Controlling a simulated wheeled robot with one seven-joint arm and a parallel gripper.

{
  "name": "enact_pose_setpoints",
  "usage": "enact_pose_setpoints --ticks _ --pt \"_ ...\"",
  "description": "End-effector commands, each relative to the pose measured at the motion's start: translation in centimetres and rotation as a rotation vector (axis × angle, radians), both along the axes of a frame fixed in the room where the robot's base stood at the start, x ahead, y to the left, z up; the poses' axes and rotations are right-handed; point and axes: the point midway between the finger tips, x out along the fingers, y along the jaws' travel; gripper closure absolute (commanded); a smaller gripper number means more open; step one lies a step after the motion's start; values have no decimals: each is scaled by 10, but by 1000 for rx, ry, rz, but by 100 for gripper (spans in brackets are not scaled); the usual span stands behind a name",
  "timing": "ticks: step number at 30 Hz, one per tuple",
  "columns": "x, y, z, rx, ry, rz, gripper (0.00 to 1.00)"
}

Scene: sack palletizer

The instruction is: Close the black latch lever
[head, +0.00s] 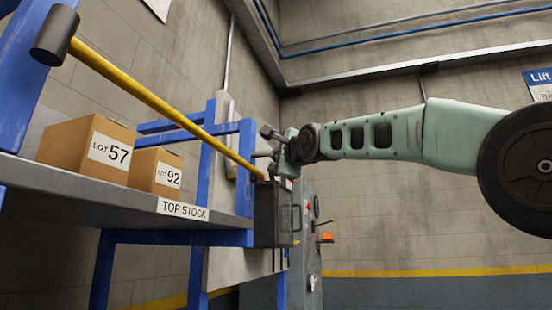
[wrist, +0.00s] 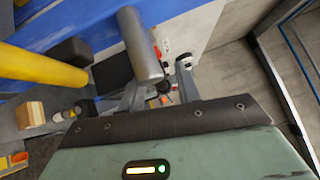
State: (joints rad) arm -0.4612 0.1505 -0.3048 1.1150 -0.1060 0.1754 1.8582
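My gripper (head: 272,146) is at the end of the arm, beside the upper end of the dark box (head: 271,214) at the shelf's right end. In the wrist view my gripper (wrist: 160,78) is open, its two fingers apart with nothing visibly clamped. A grey cylinder (wrist: 139,44) reaches down close to the left finger; I cannot tell whether they touch. I cannot identify the black latch lever with certainty. A small dark lever (head: 325,222) juts from the grey cabinet (head: 306,250) beyond my gripper.
A yellow pole (head: 165,108) with a black head slants across the front of the shelf down to the dark box; it also shows in the wrist view (wrist: 38,65). Two cartons, LOT 57 (head: 88,148) and LOT 92 (head: 156,172), sit on the grey shelf (head: 110,195). Blue posts (head: 245,165) frame it.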

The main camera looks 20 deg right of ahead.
Motion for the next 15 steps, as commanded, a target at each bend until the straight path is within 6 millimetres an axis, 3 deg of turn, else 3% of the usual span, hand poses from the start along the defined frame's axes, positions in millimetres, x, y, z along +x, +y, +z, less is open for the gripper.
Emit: enact_pose_setpoints --ticks 2,6,15 --pt "0 0 0 0 0 0 67" --pt "0 0 0 0 0 0 100" --pt "0 0 0 8 12 0 100"
